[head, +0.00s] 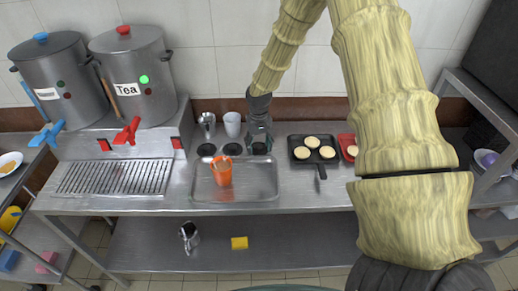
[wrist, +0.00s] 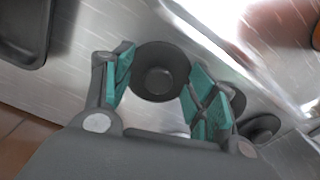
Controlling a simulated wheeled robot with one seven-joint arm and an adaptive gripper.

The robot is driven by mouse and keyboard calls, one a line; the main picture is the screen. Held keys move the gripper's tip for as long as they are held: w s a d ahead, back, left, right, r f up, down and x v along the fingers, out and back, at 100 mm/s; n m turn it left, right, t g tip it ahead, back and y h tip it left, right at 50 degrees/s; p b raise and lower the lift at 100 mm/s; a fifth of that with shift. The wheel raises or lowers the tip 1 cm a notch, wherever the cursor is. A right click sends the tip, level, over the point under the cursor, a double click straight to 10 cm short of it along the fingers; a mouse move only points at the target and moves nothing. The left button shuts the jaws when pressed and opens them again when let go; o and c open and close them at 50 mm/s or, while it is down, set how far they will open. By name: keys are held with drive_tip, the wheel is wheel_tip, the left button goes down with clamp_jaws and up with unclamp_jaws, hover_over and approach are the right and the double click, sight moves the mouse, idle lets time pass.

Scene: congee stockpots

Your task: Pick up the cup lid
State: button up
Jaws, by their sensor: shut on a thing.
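A round black cup lid (wrist: 160,72) with a raised round middle sits between the teal fingertips of my gripper (wrist: 163,66) in the wrist view. The fingers touch its sides and are shut on it. In the head view my gripper (head: 260,138) is low over the back of the steel counter, and part of the held lid (head: 260,149) shows beneath it. I cannot tell whether the lid is clear of the counter. Two more black lids (head: 206,150) (head: 232,149) lie in a row to its left.
An orange cup (head: 221,171) stands in the shallow metal tray (head: 270,196) in front. A steel cup (head: 207,123) and a white cup (head: 232,124) stand behind the lids. A dark pan (head: 314,161) with pale rounds is right of my gripper. Two stockpots (head: 63,85) (head: 135,75) stand left.

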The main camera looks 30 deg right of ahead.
sight(259, 147)
drive_tip(key=shift+s+f, duration=0.15)
drive_tip(key=shift+d+r+b, duration=0.1)
drive_tip(key=shift+r+b, duration=0.25)
drive_tip(key=shift+r, duration=0.4)
drive_tip(key=c, duration=0.9)
wheel_tip(259, 147, up, 8)
drive_tip(key=shift+f+b, duration=0.15)
drive_tip(key=shift+b, duration=0.85)
drive_tip(key=shift+c, duration=0.2)
drive_tip(key=s+a+r+m+p, duration=0.3)
drive_tip(key=a+r+p, duration=0.1)
drive_tip(key=a, duration=0.5)
drive_tip(key=s+a+r+m+p, duration=0.3)
drive_tip(key=a+r+m+p, duration=0.1)
drive_tip(key=a, duration=0.6)
drive_tip(key=shift+m, duration=0.3)
